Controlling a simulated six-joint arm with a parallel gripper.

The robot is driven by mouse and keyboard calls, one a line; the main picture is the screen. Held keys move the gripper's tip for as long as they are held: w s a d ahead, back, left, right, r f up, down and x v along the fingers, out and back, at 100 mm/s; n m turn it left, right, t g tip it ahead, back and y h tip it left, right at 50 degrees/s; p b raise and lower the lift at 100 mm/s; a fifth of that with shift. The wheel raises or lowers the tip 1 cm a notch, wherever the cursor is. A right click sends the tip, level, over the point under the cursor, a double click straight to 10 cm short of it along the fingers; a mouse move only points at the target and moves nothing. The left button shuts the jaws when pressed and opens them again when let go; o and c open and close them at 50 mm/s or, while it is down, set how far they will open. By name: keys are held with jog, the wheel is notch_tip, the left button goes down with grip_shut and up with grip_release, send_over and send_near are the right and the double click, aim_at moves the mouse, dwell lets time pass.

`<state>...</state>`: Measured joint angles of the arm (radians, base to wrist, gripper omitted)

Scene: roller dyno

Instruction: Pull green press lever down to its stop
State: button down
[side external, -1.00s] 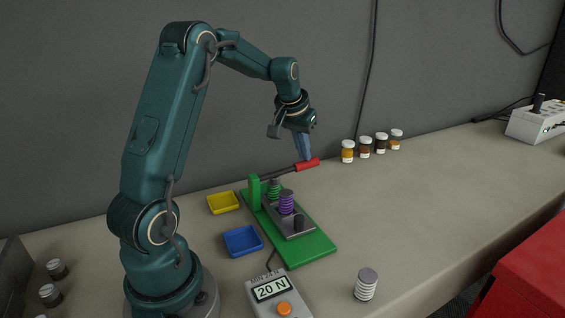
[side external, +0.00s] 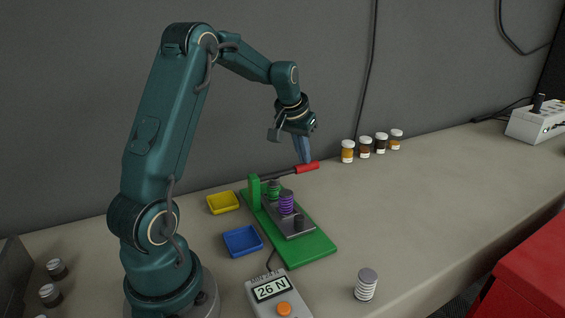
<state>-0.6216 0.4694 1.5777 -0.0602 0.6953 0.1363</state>
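The green press (side external: 318,249) stands on the bench, with a green post (side external: 254,190) at its back left. Its dark lever (side external: 277,175) runs from the post to a red handle (side external: 307,168) and tilts slightly up to the right. My gripper (side external: 304,160) points down with its blue fingertips at the red handle. The fingers look close together; whether they grip the handle or only press on its top is too small to tell. A purple spring (side external: 286,202) and a green spring (side external: 274,188) stand on the press's grey plate, below the lever.
A grey meter (side external: 273,290) reads 26 N. A yellow tray (side external: 223,203) and a blue tray (side external: 243,241) lie left of the press. Several jars (side external: 365,147) stand behind.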

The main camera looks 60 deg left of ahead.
notch_tip(320, 180, up, 10)
dwell(1.1)
jog(key=shift+d, duration=0.1)
jog(key=s+d+r+m+t, duration=0.1)
jog(key=s+d+r+m, duration=0.15)
jog(key=d, duration=0.55)
jog(key=s+d+r+m+t, duration=0.1)
jog(key=s+d+r, duration=0.25)
jog(key=d, duration=0.35)
jog(key=s+d+f+m+h, duration=0.2)
jog(key=s+d+f, duration=0.5)
jog(key=s+f, duration=0.3)
jog(key=s, duration=0.2)
jog(key=shift+s+d+f, duration=0.35)
jog(key=shift+s+f, duration=0.05)
